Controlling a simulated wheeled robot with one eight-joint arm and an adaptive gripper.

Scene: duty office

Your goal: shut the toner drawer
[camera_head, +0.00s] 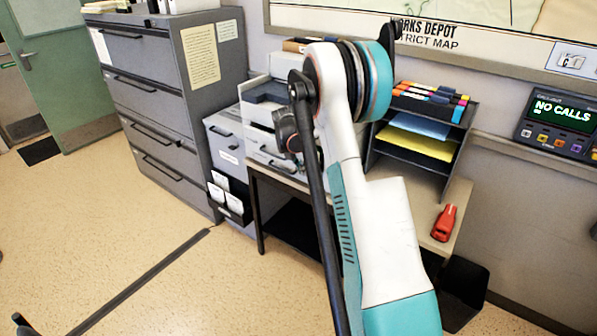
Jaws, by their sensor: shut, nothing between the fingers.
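I cannot read a label that marks the toner drawer. White drawer fronts with dark handles (268,160) show under the printer (258,92) on the desk, partly hidden by my arm. How far any of these drawers stands out cannot be told. My white and teal arm rises across the middle of the view, in front of the printer.
A tall grey filing cabinet (150,100) stands at the left. The desk (452,200) holds a black paper rack (462,118) and a red stapler-like object (443,223). A black bin (466,285) stands at the right.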

